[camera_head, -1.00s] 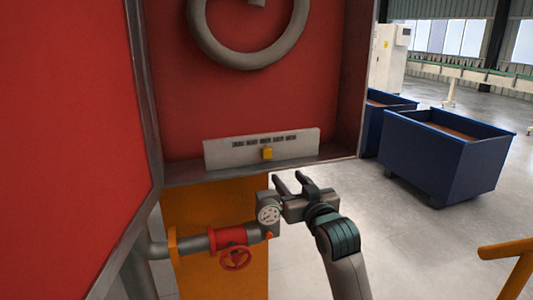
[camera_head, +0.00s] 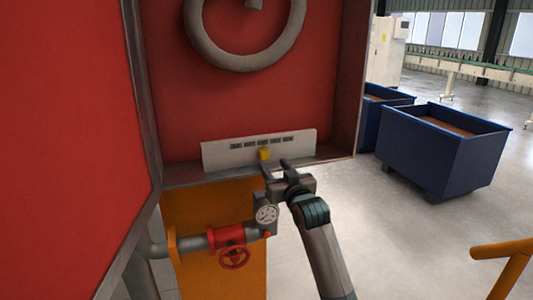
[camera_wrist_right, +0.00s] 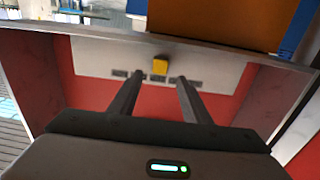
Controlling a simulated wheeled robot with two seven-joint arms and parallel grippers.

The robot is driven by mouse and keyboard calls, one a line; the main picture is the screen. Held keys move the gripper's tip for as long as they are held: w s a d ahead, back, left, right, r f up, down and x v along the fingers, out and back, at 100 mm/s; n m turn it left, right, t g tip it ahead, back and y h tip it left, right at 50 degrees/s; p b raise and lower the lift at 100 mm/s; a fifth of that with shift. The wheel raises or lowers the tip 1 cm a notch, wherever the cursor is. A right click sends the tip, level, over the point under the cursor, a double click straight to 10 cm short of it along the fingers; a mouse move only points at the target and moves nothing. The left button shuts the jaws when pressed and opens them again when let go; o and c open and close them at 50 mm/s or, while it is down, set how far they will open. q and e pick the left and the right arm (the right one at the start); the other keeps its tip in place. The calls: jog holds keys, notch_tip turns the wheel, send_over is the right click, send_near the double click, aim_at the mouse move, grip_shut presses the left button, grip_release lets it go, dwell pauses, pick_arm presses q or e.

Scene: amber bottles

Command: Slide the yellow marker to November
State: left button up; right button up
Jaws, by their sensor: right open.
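My right gripper (camera_head: 275,165) is open and empty, just below and slightly right of the marker in the head view. In the right wrist view the marker (camera_wrist_right: 159,66) shows beyond and between the tips of the two open fingers (camera_wrist_right: 158,77). I cannot tell whether they touch it. My left gripper is not in view.
The strip stands at the bottom of a red recessed panel (camera_head: 250,100) with a grey ring (camera_head: 205,55) above it. A grey ledge (camera_head: 190,174) runs below. A gauge (camera_head: 266,215), red valve pipe (camera_head: 228,236) and orange cabinet (camera_head: 200,200) are underneath. Blue bins (camera_head: 425,150) stand right.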

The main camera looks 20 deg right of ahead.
aim_at(266, 155)
jog(key=shift+w+a+p, duration=0.1)
jog(key=shift+w+p, duration=1.2)
jog(key=shift+w, duration=2.55)
grip_shut()
